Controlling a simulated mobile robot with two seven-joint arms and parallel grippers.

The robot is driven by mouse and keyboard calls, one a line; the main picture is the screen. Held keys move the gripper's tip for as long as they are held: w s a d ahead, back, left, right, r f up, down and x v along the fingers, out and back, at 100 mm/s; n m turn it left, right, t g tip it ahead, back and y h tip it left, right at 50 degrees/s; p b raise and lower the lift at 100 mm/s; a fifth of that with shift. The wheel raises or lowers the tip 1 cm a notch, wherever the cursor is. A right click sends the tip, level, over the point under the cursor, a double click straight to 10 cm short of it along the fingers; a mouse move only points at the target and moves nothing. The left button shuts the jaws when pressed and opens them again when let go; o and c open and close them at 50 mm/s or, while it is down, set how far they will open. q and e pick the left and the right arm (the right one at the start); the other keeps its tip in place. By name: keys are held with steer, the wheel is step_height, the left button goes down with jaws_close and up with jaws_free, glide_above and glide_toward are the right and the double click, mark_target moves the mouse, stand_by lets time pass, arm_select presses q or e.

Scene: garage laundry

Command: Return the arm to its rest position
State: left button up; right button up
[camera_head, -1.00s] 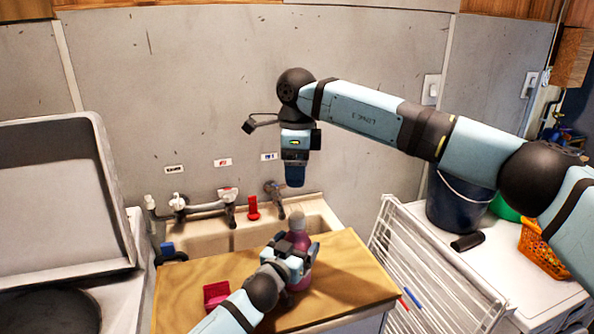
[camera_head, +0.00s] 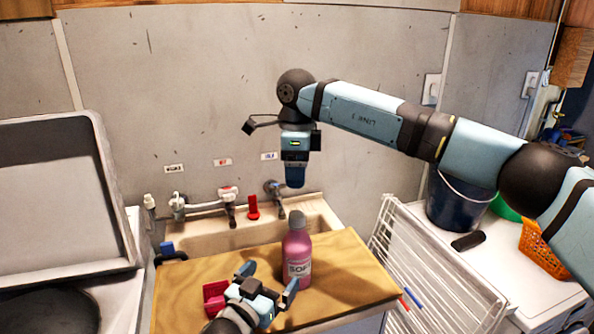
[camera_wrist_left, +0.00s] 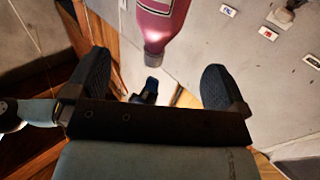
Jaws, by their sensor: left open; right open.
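My left gripper (camera_head: 268,282) is open and empty, low over the wooden board, in front of and to the left of a pink bottle. The pink bottle (camera_head: 297,250), with a grey cap and a label, stands upright on the board, apart from the fingers. In the left wrist view, the bottle (camera_wrist_left: 160,22) shows at the top, beyond the two spread fingers (camera_wrist_left: 155,88). My right arm reaches in from the right, and its gripper (camera_head: 295,172) points down above the sink; its fingers are hard to tell apart.
The wooden board (camera_head: 345,270) lies across the sink (camera_head: 300,215). A red object (camera_head: 215,297) sits on the board beside my left gripper. Taps (camera_head: 228,200) line the wall behind. A white drying rack (camera_head: 420,265) stands right; a dark bucket (camera_head: 458,203) is behind it.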

arm_select(q)
steer(key=shift+v, duration=0.8)
